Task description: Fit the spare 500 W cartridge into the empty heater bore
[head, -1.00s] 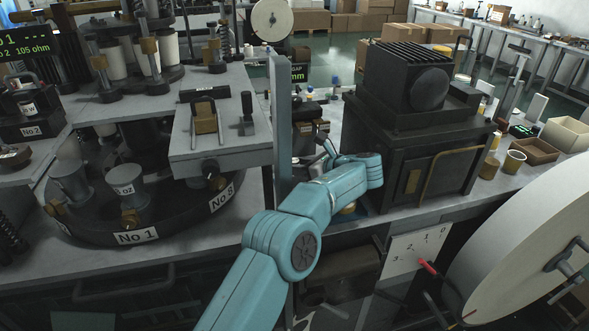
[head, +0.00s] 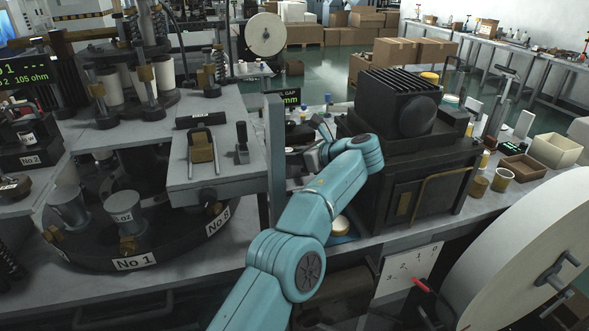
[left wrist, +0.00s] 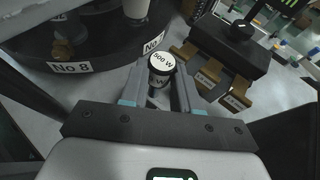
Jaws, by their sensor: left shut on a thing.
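My left gripper (left wrist: 159,80) is shut on a short cylinder, the 500 W cartridge (left wrist: 160,63), in the left wrist view. Its pale round end reads "500 W" and a dark band with lettering runs below. In the head view my teal left arm reaches in from below, and its wrist hides most of the gripper (head: 318,136) and the cartridge. In the left wrist view a dark block (left wrist: 232,50) with several labelled brass tabs (left wrist: 206,77) lies to the right of the cartridge, apart from it. I cannot make out an empty bore. My right gripper is not in view.
A round dark turntable (head: 178,246) with numbered plates and metal cups stands left. A grey post (head: 275,150) rises just left of my arm. A black finned machine (head: 400,105) stands close on the right. A large pale wheel (head: 530,250) is at lower right.

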